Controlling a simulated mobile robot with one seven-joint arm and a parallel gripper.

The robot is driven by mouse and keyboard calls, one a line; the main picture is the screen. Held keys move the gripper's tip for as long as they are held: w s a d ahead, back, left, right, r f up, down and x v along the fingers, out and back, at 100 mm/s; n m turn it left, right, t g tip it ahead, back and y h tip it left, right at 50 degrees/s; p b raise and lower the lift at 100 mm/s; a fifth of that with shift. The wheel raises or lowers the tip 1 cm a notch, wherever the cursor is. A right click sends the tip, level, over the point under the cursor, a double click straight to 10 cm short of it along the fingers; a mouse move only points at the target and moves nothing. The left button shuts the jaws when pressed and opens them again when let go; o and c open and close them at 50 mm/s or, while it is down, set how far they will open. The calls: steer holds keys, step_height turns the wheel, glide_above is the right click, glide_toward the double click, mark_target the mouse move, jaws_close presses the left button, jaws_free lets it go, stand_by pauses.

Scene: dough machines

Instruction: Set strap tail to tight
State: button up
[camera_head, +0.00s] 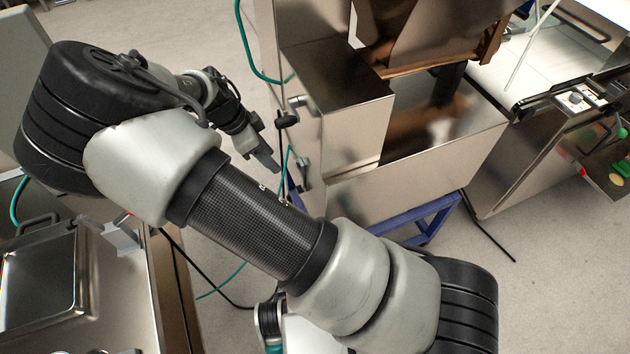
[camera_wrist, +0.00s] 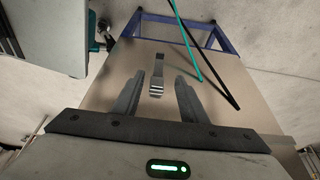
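In the wrist view, a short grey strap-like piece with a shiny metal end (camera_wrist: 156,88) lies against the machine's steel panel; I take it to be the strap tail. My gripper (camera_wrist: 160,85) is open, its two dark fingers on either side of this piece in the picture. Whether they touch it I cannot tell. In the head view, my gripper (camera_head: 268,160) points at the left side of the steel dough machine (camera_head: 350,150), near a dark fitting (camera_head: 303,172). The finger gap is too small to make out there.
A green cable (camera_wrist: 190,52) and a black cable (camera_wrist: 208,75) hang close to the right finger. The machine stands on a blue frame (camera_head: 425,222). A conveyor machine (camera_head: 530,150) stands at right, a steel unit (camera_head: 105,270) at lower left. Floor between is open, with cables.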

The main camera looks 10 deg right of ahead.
steer(key=shift+s+a+f, duration=0.1)
steer(key=shift+f, duration=0.05)
steer(key=b+x, duration=0.3)
steer(key=x, duration=1.4)
steer(key=shift+b, duration=0.3)
jaws_close()
